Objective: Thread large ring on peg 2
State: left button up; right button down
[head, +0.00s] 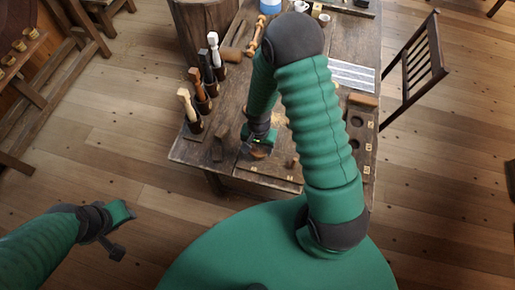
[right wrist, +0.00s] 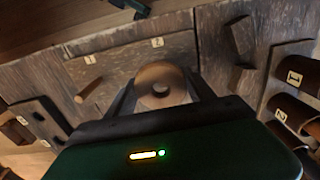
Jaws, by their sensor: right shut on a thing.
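My right gripper (head: 257,146) is shut on a round wooden ring with a central hole (right wrist: 148,74). In the right wrist view the ring sits between both fingers (right wrist: 160,98). In the head view the ring (head: 259,155) shows small beneath the gripper, low over the near end of the bench. A board with number tags 1 and 2 (right wrist: 120,72) lies beyond the ring in the wrist view. A short wooden peg (head: 291,161) stands right of the gripper; its number is unclear. The ring is apart from this peg. My left gripper (head: 119,232) is open and empty, away from the bench.
The wooden bench (head: 225,118) carries a row of upright handled tools (head: 198,88) on its left edge. A board with round holes (head: 357,121) lies on the right. A chair (head: 412,68) stands at right. Dark blocks (head: 219,148) lie left of the right gripper.

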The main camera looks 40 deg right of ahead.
jog(key=shift+s+f+b, duration=0.1)
jog(key=shift+f+b, duration=0.4)
jog(key=shift+f, duration=0.6)
jog(key=shift+w, duration=0.3)
grip_release()
